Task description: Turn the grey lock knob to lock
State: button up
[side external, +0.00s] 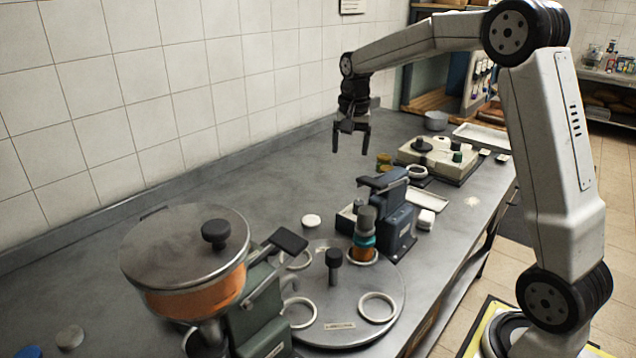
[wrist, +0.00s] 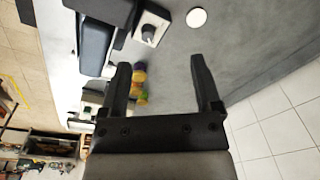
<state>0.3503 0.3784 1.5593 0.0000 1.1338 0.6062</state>
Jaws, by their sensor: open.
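The grey lock knob (wrist: 149,39) sits on a small pale box (wrist: 159,17) in the wrist view, just beyond and a little left of the space between my fingertips. In the side view the pale box (side external: 346,217) stands beside the dark blue press (side external: 396,216), which partly hides it; the knob is too small there to read its angle. My gripper (side external: 350,147) is open and empty, pointing down in the air above and behind the box. In the wrist view both fingers (wrist: 160,66) are spread wide and apart from the knob.
A turntable (side external: 335,325) with white rings holds a teal-banded jar (side external: 364,245). A hopper with a steel lid (side external: 185,245) stands front left. Small coloured jars (side external: 384,162) stand near my gripper. A white disc (side external: 311,221) lies on the counter; counter toward the tiled wall is clear.

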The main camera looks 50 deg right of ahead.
aim_at(359, 202)
jog(key=w+d+f+m, duration=0.3)
jog(key=d+m, duration=0.2)
jog(key=d, duration=0.5)
jog(key=shift+g, duration=0.4)
notch_tip(359, 202, down, 19)
jog(key=shift+r, duration=0.1)
dwell(0.4)
grip_shut()
